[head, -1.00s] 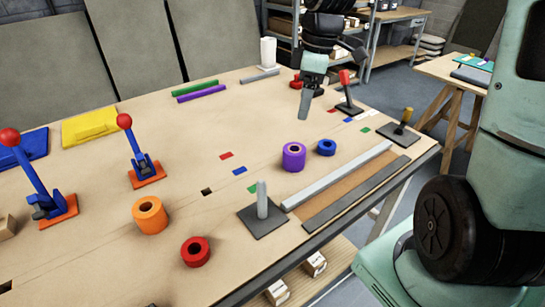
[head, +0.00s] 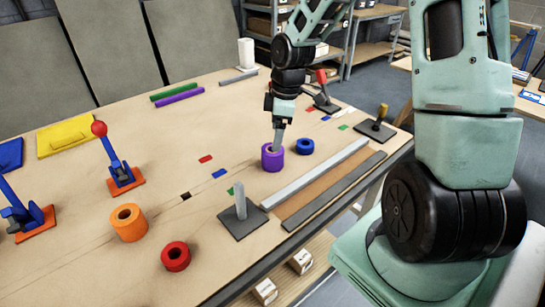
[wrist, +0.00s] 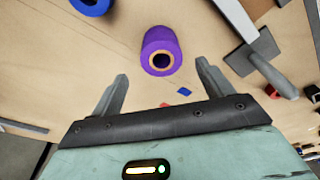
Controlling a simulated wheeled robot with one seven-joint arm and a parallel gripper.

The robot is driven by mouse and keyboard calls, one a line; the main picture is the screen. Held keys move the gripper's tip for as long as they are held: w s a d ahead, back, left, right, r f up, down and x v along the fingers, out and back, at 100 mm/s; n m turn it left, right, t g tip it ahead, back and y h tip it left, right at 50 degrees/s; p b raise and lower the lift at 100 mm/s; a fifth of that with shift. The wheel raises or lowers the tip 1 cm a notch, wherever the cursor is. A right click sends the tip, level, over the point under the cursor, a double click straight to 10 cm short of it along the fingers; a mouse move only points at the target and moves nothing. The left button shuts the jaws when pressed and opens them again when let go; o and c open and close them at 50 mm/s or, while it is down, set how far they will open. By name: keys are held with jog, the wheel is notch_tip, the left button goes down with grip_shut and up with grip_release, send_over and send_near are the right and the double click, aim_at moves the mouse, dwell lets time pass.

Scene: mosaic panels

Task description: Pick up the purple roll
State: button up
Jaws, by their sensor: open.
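The purple roll (head: 272,162) stands upright on the wooden table, just left of a blue roll (head: 305,147). My gripper (head: 278,142) points down over the purple roll in the head view, its visible finger overlapping the roll's top edge. In the wrist view my gripper (wrist: 162,72) is open and empty, with its fingers wide apart. There the purple roll (wrist: 155,41) lies beyond the fingertips, roughly centred between them, with its hollow core facing the camera. I cannot tell whether a finger touches it.
A grey post on a square base (head: 242,214) and a long light-grey bar (head: 315,174) stand nearer the table's front edge. An orange roll (head: 128,223) and a red roll (head: 175,256) are to the left. The table behind the purple roll is mostly clear.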

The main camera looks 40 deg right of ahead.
aim_at(273, 157)
jog(key=shift+w+a+f+p, duration=0.1)
jog(key=shift+a+f+p, duration=0.05)
jog(key=shift+f, duration=0.75)
jog(key=shift+w+a+f+p, duration=0.1)
jog(key=shift+a+f+p, duration=0.1)
jog(key=shift+f, duration=0.65)
jog(key=shift+w+a+f+p, duration=0.1)
jog(key=shift+f+p, duration=0.05)
jog(key=shift+f, duration=0.75)
jog(key=c, duration=1.1)
